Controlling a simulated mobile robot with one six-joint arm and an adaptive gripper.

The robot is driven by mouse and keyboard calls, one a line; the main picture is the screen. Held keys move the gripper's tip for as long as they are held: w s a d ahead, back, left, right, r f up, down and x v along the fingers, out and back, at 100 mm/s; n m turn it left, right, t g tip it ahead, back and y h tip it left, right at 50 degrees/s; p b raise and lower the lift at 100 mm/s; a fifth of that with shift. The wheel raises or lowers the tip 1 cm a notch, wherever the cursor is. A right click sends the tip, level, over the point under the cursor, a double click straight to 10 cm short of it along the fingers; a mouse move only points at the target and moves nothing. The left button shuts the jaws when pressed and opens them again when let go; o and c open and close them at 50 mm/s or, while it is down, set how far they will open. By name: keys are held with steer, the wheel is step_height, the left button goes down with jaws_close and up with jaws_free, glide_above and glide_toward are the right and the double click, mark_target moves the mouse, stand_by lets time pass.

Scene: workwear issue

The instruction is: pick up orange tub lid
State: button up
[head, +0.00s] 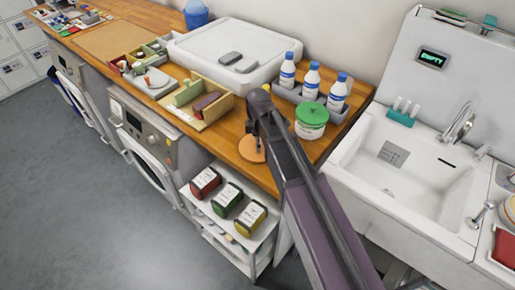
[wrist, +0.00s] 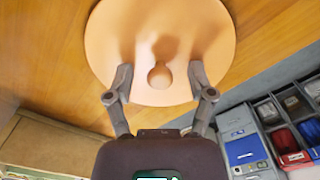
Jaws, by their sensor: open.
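The orange tub lid (head: 249,151) lies on the wooden counter near its front edge in the head view, partly hidden by my arm. My gripper (wrist: 160,74) is open over the lid, one finger on each side of the knob in the picture, with gaps on both sides. The fingers do not appear to touch the knob. In the head view my arm hides the gripper's fingers.
A white tub with a green lid (head: 311,122) stands right of my arm. Behind it are several blue-capped bottles (head: 312,80) in a grey tray. The sink (head: 415,175) is at right.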

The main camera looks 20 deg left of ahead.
stand_by(0.4)
jaws_close()
steer(key=shift+r, duration=0.15)
step_height(320, 180, up, 3)
steer(key=p, duration=0.3)
steer(key=shift+r, duration=0.15)
steer(key=shift+s+d+r+p, duration=0.2)
steer(key=shift+s+r+p, duration=0.05)
steer(key=shift+p, duration=0.25)
steer(key=s+d, duration=0.3)
steer(key=s, duration=0.1)
steer(key=s+d, duration=0.3)
steer(key=s, duration=0.1)
steer(key=s+d+r+p, duration=0.1)
steer(key=s+d, duration=0.2)
steer(key=s, duration=0.1)
steer(key=shift+d, duration=0.35)
steer(key=shift+s, duration=0.1)
